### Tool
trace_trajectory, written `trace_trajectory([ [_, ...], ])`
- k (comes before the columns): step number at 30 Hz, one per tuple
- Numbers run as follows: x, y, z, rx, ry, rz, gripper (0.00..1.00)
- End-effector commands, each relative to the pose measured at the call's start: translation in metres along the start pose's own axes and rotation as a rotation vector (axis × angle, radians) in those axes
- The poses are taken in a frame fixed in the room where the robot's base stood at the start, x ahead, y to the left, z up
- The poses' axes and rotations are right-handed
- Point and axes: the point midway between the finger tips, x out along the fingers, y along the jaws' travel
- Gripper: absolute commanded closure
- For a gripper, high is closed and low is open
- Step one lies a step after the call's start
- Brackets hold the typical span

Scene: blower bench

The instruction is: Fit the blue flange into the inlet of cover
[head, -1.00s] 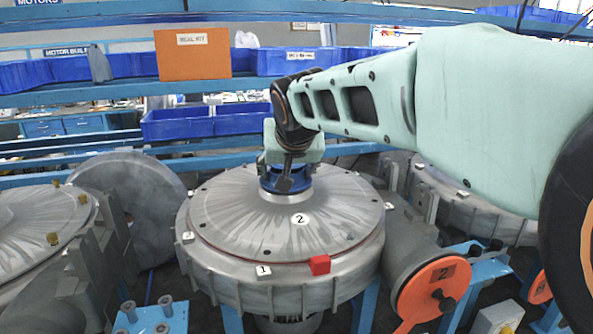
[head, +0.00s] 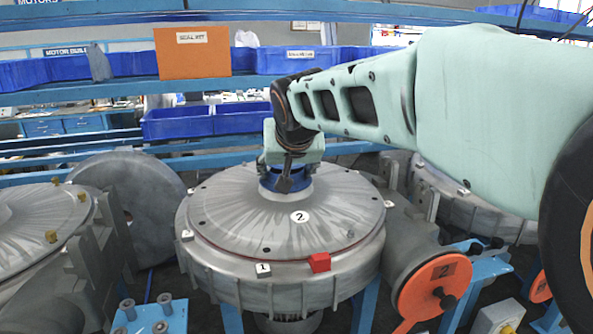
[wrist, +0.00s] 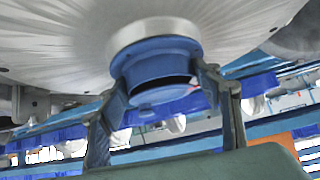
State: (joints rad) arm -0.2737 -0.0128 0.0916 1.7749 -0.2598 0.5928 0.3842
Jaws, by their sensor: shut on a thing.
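The grey round cover (head: 250,215), marked 2, lies on top of the blower housing. The blue flange (head: 270,181) is at the raised inlet (head: 304,187) in the middle of the cover. My gripper (head: 285,172) is above the inlet and shut on the flange. In the wrist view the blue flange (wrist: 158,62) sits between the two fingers (wrist: 160,95), against the pale inlet collar (wrist: 150,30). I cannot tell how deep it is seated, as the flange rim covers the joint.
A red block (head: 320,262) and a white tag marked 1 (head: 263,269) are at the housing's front rim. An orange disc (head: 436,287) covers the side pipe. Another grey cover (head: 40,225) is at the left. Blue rails and bins (head: 178,124) stand behind.

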Motion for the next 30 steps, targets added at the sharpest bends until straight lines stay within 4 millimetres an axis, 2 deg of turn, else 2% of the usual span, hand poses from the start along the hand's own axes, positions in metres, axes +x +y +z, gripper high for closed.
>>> trace_trajectory([
  [9,0.001,0.0,0.0,0.0,0.003,0.0,0.89],
  [10,0.001,0.0,0.0,0.0,0.003,0.0,0.38],
  [15,0.001,0.0,0.0,0.0,0.002,0.0,0.21],
  [24,0.001,0.0,0.001,0.0,-0.001,0.0,0.21],
  [30,-0.017,-0.001,-0.018,0.001,0.004,-0.001,0.21],
])
